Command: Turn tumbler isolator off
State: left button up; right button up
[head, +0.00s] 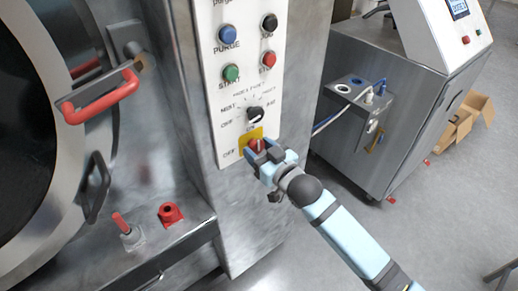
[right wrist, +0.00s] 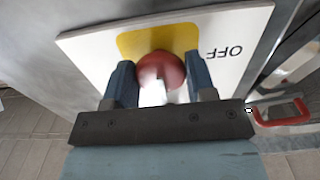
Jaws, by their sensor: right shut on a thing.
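The tumbler isolator is a red rotary knob (head: 257,145) on a yellow plate (head: 243,137) at the bottom of the white control panel (head: 240,75). My right gripper (head: 262,152) is at the knob, with its two fingers on either side of it. In the right wrist view the red knob (right wrist: 161,70) sits between the fingertips (right wrist: 160,84), with the word OFF on the panel to its right. The gripper is shut on the knob. The fingers partly hide the knob in the head view. My left gripper is not in view.
Above the knob are a black selector (head: 255,114) and green, red, blue and black buttons. The washer's round door with a red handle (head: 100,97) is at left. A metal cabinet (head: 385,95) stands at right, with open floor between.

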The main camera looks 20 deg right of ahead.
jog(key=n+p, duration=0.2)
jog(key=n, duration=0.2)
jog(key=shift+r+p, duration=0.15)
jog(key=shift+p, duration=0.15)
jog(key=n+p, duration=0.1)
jog(key=n, duration=0.3)
jog(key=shift+d+p, duration=0.1)
jog(key=shift+p, duration=0.3)
jog(key=n+p, duration=0.1)
jog(key=n, duration=0.4)
jog(key=n+p, duration=0.1)
jog(key=n, duration=0.3)
jog(key=shift+n, duration=0.3)
jog(key=o, duration=0.9)
